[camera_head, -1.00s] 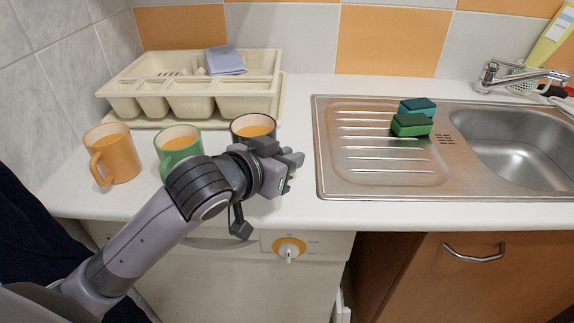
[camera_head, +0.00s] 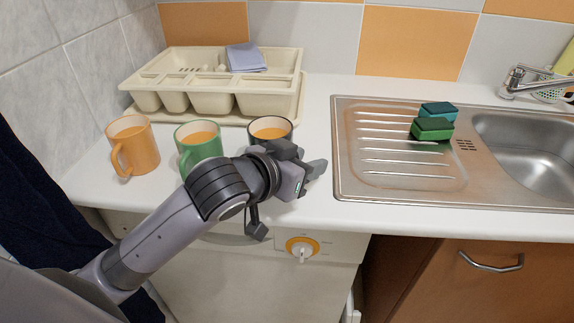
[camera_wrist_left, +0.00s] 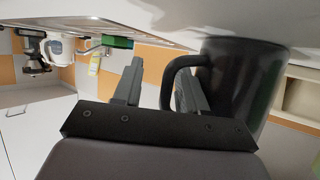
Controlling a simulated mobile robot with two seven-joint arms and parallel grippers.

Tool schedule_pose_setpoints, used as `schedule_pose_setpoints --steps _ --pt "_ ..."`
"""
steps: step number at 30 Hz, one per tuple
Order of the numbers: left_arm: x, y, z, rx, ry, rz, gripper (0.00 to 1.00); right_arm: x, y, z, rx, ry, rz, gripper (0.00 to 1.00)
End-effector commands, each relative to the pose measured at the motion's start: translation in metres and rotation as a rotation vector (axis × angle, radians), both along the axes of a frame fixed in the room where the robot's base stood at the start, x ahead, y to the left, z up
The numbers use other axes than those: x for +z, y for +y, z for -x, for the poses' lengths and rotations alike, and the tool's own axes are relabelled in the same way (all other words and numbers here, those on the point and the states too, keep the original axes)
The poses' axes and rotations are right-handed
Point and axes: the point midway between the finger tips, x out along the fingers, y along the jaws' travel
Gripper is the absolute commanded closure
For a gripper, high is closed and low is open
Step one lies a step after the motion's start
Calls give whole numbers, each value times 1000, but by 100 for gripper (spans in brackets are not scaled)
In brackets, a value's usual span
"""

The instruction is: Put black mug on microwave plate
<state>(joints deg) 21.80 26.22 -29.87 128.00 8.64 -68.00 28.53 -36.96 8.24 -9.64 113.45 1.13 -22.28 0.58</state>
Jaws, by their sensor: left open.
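The black mug (camera_head: 268,122) stands on the white counter, the rightmost of three mugs, with an orange-brown fill. My left gripper (camera_head: 316,168) is just in front and to the right of it and hides its lower part. In the left wrist view the mug (camera_wrist_left: 245,85) is close on the right, with its handle (camera_wrist_left: 168,82) towards the gripper. The left gripper (camera_wrist_left: 160,85) is open there. One finger overlaps the handle loop and the other is apart on the left; I cannot tell if either touches. The microwave plate and my right gripper are not in view.
A green mug (camera_head: 199,150) and an orange mug (camera_head: 137,150) stand to the left. A cream cutlery tray (camera_head: 209,104) is behind them. The steel sink (camera_head: 400,185) with sponges (camera_head: 433,130) on its drainboard lies to the right.

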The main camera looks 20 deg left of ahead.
Motion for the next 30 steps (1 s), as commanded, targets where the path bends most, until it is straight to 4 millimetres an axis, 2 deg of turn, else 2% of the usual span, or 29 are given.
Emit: schedule_pose_setpoints --steps 11,12,18,30 --pt "25 16 55 -2 -3 1 59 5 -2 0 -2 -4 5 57" --pt "30 18 56 0 2 -1 59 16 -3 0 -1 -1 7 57" --pt "37 23 72 0 2 0 59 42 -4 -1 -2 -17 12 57" --pt "46 30 94 3 2 2 59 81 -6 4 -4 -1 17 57"
